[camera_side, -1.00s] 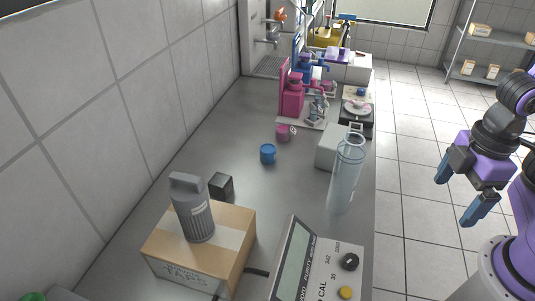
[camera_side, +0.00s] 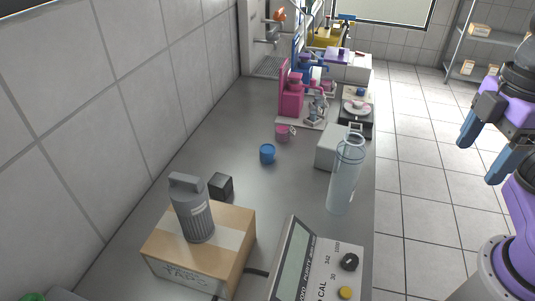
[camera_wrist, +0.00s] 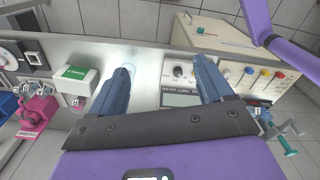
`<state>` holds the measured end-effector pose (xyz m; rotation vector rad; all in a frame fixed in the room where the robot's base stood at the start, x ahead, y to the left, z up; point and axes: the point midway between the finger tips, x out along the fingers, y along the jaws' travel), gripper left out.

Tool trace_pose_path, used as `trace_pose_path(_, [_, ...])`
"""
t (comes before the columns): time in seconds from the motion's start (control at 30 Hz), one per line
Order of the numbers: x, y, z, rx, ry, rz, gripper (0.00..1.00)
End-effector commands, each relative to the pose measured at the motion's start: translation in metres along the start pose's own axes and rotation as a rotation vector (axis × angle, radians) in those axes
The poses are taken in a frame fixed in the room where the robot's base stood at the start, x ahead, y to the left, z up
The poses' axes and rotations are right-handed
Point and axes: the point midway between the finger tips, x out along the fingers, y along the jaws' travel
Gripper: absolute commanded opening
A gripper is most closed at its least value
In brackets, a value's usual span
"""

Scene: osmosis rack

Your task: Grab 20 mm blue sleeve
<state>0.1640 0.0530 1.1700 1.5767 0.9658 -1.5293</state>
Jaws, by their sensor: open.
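A small blue cylinder (camera_side: 267,154), which looks like the blue sleeve, stands upright on the grey counter. A similar pink cylinder (camera_side: 282,133) with a tag stands just behind it. My gripper (camera_side: 486,145) is open and empty, to the right of the counter over the floor and well away from the blue cylinder. In the wrist view the two blue fingers (camera_wrist: 164,65) are spread, with nothing held between them. I cannot make out the blue cylinder in the wrist view.
A tall clear cylinder (camera_side: 346,180) and a white box (camera_side: 332,147) stand near the counter's right edge. A cardboard box (camera_side: 215,255) bears a grey bottle (camera_side: 192,210). A dark block (camera_side: 221,186) is beside it, and a meter (camera_side: 330,275) is in front. A pink press (camera_side: 292,97) stands behind.

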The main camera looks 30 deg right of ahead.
Motion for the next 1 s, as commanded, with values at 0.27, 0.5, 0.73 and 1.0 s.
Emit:
trace_pose_path(0.27, [-0.011, 0.039, -0.045, -0.145, -0.056, 0.149, 0.80])
trace_pose_path(0.5, [-0.011, 0.091, -0.113, -0.376, -0.178, 0.353, 0.80])
trace_pose_path(0.73, [-0.011, 0.145, -0.192, -0.660, -0.382, 0.556, 0.80])
trace_pose_path(1.0, [-0.008, 0.188, -0.274, -0.965, -0.662, 0.715, 0.80])
